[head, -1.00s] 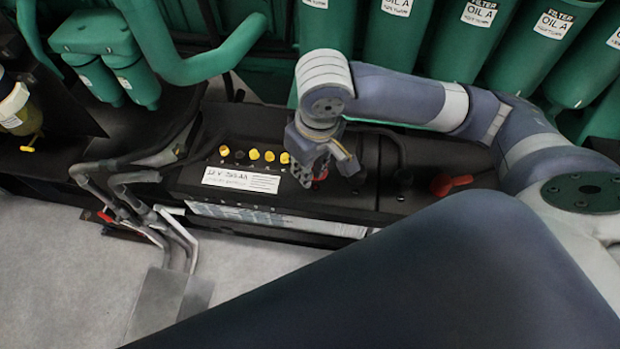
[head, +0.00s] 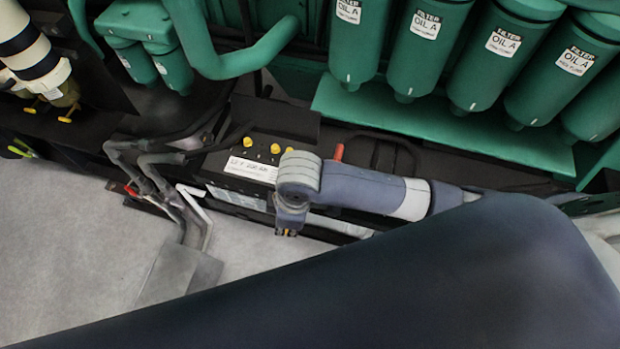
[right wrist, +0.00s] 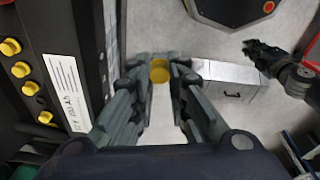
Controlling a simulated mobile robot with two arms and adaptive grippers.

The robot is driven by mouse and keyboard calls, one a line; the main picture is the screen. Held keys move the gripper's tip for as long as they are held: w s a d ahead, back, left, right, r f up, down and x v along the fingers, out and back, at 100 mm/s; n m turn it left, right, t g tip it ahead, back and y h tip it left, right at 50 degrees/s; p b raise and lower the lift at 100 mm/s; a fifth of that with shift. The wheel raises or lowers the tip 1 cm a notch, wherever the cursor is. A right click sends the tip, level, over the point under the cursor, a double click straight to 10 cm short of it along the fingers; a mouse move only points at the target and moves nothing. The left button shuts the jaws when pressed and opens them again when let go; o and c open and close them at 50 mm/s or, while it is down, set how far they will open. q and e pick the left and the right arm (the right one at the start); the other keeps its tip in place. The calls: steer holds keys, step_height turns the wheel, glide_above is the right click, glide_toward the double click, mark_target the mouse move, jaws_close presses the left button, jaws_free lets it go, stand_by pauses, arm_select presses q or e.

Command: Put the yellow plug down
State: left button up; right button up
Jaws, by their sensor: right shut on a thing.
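The yellow plug (right wrist: 160,71) is between the fingertips of my right gripper (right wrist: 160,77) in the right wrist view, and the gripper is shut on it. Several other yellow plugs (right wrist: 21,69) sit in the battery top beside a white label (right wrist: 63,90). A dark gripper, apparently my left one (right wrist: 266,58), shows at the right of the right wrist view; its finger opening is unclear.
A grey box with a handle (right wrist: 230,92) lies beyond my right fingers. Grey pipes (head: 160,185) stand left of the battery. Green oil filters (head: 430,35) line the back.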

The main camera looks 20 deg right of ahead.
steer(key=w+d, duration=0.3)
steer(key=w+d+f+p, duration=0.1)
steer(key=w+d, duration=0.2)
steer(key=w, duration=0.1)
steer(key=w+d+p, duration=0.1)
steer(key=w+d, duration=0.2)
steer(key=w, duration=0.1)
steer(key=shift+f, duration=0.15)
steer(key=f, duration=0.2)
steer(key=f+p, duration=0.1)
steer(key=shift+w+d+f, duration=0.1)
steer(key=shift+w+d, duration=0.15)
steer(key=shift+w, duration=0.15)
steer(key=shift+f, duration=0.2)
steer(key=shift+f, duration=0.15)
steer(key=o, duration=0.8)
